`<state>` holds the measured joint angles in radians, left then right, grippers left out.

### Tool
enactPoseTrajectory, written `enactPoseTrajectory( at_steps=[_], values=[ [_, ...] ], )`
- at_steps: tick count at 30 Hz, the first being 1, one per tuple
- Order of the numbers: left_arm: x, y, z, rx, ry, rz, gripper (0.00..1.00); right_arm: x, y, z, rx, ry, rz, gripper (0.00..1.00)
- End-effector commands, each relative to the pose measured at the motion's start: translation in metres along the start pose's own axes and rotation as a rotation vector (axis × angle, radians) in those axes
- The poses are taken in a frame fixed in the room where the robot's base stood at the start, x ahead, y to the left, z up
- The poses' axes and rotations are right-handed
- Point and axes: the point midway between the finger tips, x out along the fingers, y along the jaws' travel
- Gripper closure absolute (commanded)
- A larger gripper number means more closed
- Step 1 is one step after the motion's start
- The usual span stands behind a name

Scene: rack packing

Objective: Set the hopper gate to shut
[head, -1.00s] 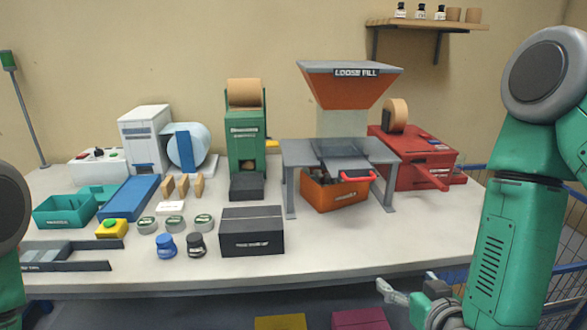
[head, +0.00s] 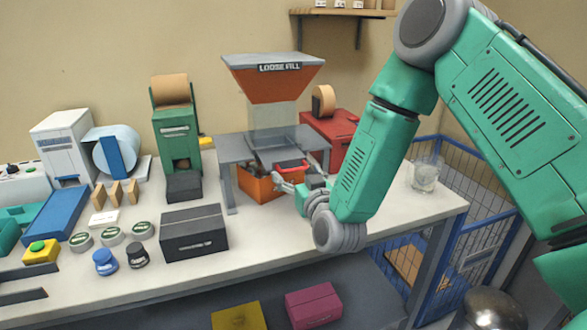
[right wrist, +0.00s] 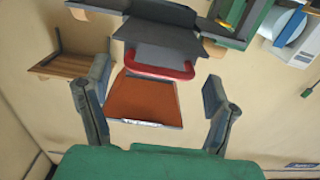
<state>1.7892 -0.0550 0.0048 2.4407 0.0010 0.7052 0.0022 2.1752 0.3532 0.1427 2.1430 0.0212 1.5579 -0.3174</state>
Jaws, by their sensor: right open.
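The hopper (head: 272,84), orange with a grey rim and a "LOOSE FILL" label, stands on a grey stand. Its gate is a grey plate with a red handle (head: 292,165), sticking out at the front over an orange bin (head: 262,190). My right gripper (head: 285,181) is open and empty, just in front of the handle and partly covering the bin. In the right wrist view, which looks upside down, the red handle (right wrist: 160,71) lies ahead between the spread fingers (right wrist: 155,98); no contact shows. The orange hopper (right wrist: 143,99) is there too. My left gripper is out of view.
A black box (head: 194,232) and a green dispenser (head: 177,135) stand left of the hopper. A red machine (head: 330,130) is behind it at right, partly hidden by my arm. A glass (head: 425,173) stands at the right table end.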

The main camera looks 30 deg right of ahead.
Motion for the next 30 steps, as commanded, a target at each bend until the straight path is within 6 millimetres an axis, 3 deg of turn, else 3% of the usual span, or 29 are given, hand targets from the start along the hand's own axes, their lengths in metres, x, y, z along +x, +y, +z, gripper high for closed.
enactPoseTrajectory(
  at_steps=[6, 16, 21, 26, 30],
  values=[
    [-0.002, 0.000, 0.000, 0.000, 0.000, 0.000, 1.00, 0.021, 0.001, 0.000, 0.001, 0.000, 0.000, 0.23],
    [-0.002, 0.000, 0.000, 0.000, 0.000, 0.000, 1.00, 0.024, 0.001, 0.001, 0.001, -0.001, 0.000, 0.23],
    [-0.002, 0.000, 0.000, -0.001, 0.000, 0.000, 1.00, 0.024, 0.001, 0.001, 0.001, -0.001, 0.001, 0.83],
    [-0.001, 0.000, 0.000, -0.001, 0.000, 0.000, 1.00, 0.030, 0.001, 0.001, 0.000, 0.002, 0.002, 0.85],
    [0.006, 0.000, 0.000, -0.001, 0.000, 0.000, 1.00, 0.060, 0.002, 0.002, -0.001, 0.006, 0.003, 0.85]
  ],
)
